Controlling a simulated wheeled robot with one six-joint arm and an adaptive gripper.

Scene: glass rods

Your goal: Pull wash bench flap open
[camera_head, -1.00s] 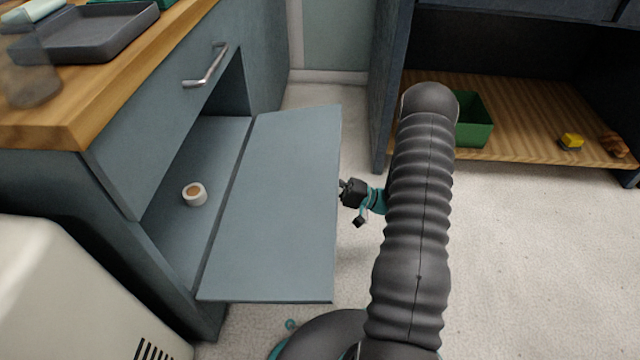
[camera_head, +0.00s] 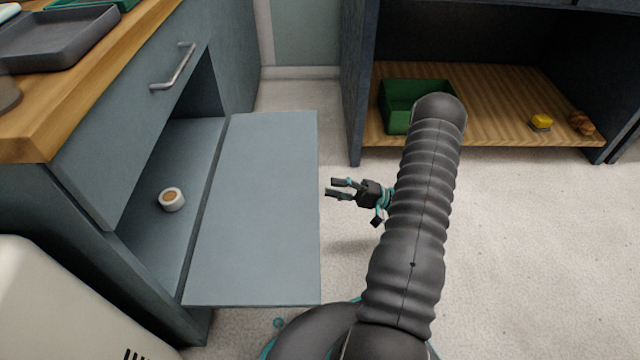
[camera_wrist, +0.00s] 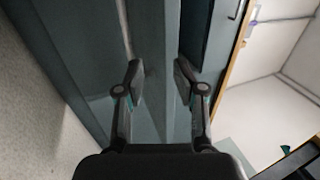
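The wash bench flap (camera_head: 258,205) is a flat grey-blue panel, folded down and lying about level out from the bench's lower opening. Its outer edge is toward my gripper. My gripper (camera_head: 333,189) is just right of that edge, apart from it, with its fingers spread and nothing between them. In the wrist view the two fingers (camera_wrist: 157,85) stand apart, with grey-blue bench surfaces beyond them. The wash bench (camera_head: 120,125) has a wooden top and a metal bar handle (camera_head: 174,68) on the front panel above the opening.
A roll of tape (camera_head: 171,199) lies inside the opening. A dark tray (camera_head: 50,42) is on the bench top. A shelf (camera_head: 490,95) at the back right holds a green bin (camera_head: 396,108), a yellow item (camera_head: 541,122) and a brown item (camera_head: 582,124). A white box (camera_head: 50,305) stands front left. Floor right of the flap is clear.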

